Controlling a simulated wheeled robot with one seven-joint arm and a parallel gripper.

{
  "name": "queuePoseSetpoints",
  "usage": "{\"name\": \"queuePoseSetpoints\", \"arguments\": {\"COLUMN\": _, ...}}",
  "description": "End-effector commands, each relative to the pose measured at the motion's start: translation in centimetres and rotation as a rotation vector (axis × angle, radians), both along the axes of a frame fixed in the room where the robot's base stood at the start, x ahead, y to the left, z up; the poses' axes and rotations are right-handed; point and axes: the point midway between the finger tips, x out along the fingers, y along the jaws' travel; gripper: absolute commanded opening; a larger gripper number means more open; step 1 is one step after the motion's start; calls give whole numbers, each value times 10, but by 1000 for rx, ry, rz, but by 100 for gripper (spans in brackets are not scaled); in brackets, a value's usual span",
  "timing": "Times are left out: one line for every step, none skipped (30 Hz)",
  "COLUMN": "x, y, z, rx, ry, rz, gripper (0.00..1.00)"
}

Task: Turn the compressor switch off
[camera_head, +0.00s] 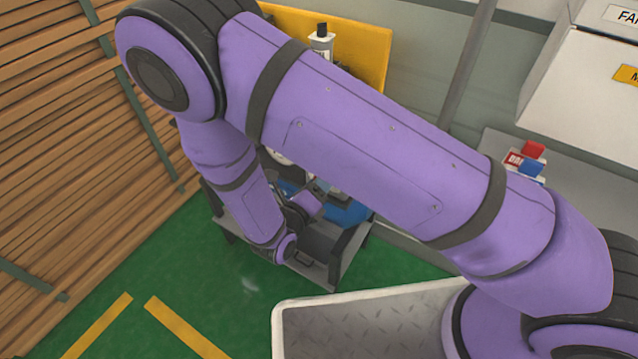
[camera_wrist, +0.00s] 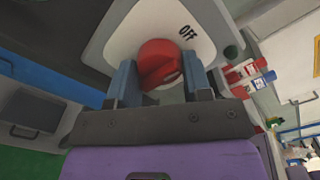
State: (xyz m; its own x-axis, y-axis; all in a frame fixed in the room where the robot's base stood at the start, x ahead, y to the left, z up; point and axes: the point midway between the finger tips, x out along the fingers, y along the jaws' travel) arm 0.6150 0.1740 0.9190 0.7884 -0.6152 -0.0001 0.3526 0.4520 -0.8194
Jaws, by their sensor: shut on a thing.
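The compressor switch is a red knob (camera_wrist: 158,64) on a pale plate (camera_wrist: 207,45) marked "OFF", seen in the wrist view. The "OFF" label (camera_wrist: 187,32) is to the upper right of the knob. My gripper (camera_wrist: 157,82) has its two blue-grey fingers on either side of the knob and is shut on it. In the head view my purple arm crosses the scene, and my gripper end (camera_head: 302,208) is down at the grey and blue compressor stand (camera_head: 345,265). The knob itself is hidden there by my arm.
Stacked wooden boards (camera_head: 70,130) fill the left side. A yellow panel (camera_head: 355,50) stands behind the compressor. A white-rimmed metal plate tray (camera_head: 370,310) is in front. Green floor (camera_head: 235,300) with yellow lines is clear at lower left. Red and blue items (camera_head: 530,160) lie on a shelf at right.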

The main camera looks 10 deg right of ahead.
Motion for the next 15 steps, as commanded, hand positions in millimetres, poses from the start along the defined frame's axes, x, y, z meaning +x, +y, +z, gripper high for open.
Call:
{"name": "queuePoseSetpoints", "arguments": {"x": 0, "y": 0, "z": 0, "rx": -14, "ry": 12, "rz": 1, "gripper": 22}}
{"name": "queuePoseSetpoints", "arguments": {"x": 0, "y": 0, "z": 0, "rx": -25, "ry": 20, "rz": 1, "gripper": 22}}
{"name": "queuePoseSetpoints", "arguments": {"x": 0, "y": 0, "z": 0, "rx": -35, "ry": 28, "rz": 1, "gripper": 22}}
{"name": "queuePoseSetpoints", "arguments": {"x": 0, "y": 0, "z": 0, "rx": -44, "ry": 35, "rz": 1, "gripper": 22}}
{"name": "queuePoseSetpoints", "arguments": {"x": 0, "y": 0, "z": 0, "rx": -50, "ry": 40, "rz": 1, "gripper": 22}}
{"name": "queuePoseSetpoints", "arguments": {"x": 0, "y": 0, "z": 0, "rx": -57, "ry": 46, "rz": 1, "gripper": 22}}
{"name": "queuePoseSetpoints", "arguments": {"x": -1, "y": 0, "z": 0, "rx": -63, "ry": 50, "rz": 1, "gripper": 22}}
{"name": "queuePoseSetpoints", "arguments": {"x": -1, "y": 0, "z": 0, "rx": -67, "ry": 54, "rz": 1, "gripper": 22}}
{"name": "queuePoseSetpoints", "arguments": {"x": -1, "y": 0, "z": 0, "rx": -71, "ry": 57, "rz": 1, "gripper": 22}}
{"name": "queuePoseSetpoints", "arguments": {"x": -1, "y": 0, "z": 0, "rx": -74, "ry": 60, "rz": 1, "gripper": 22}}
{"name": "queuePoseSetpoints", "arguments": {"x": -1, "y": 0, "z": 0, "rx": -76, "ry": 60, "rz": 1, "gripper": 22}}
{"name": "queuePoseSetpoints", "arguments": {"x": -1, "y": 0, "z": 0, "rx": -78, "ry": 63, "rz": 1, "gripper": 22}}
{"name": "queuePoseSetpoints", "arguments": {"x": -1, "y": 0, "z": 0, "rx": -79, "ry": 63, "rz": 1, "gripper": 22}}
{"name": "queuePoseSetpoints", "arguments": {"x": -1, "y": 0, "z": 0, "rx": -79, "ry": 64, "rz": 1, "gripper": 22}}
{"name": "queuePoseSetpoints", "arguments": {"x": -1, "y": 0, "z": 0, "rx": -80, "ry": 65, "rz": 1, "gripper": 22}}
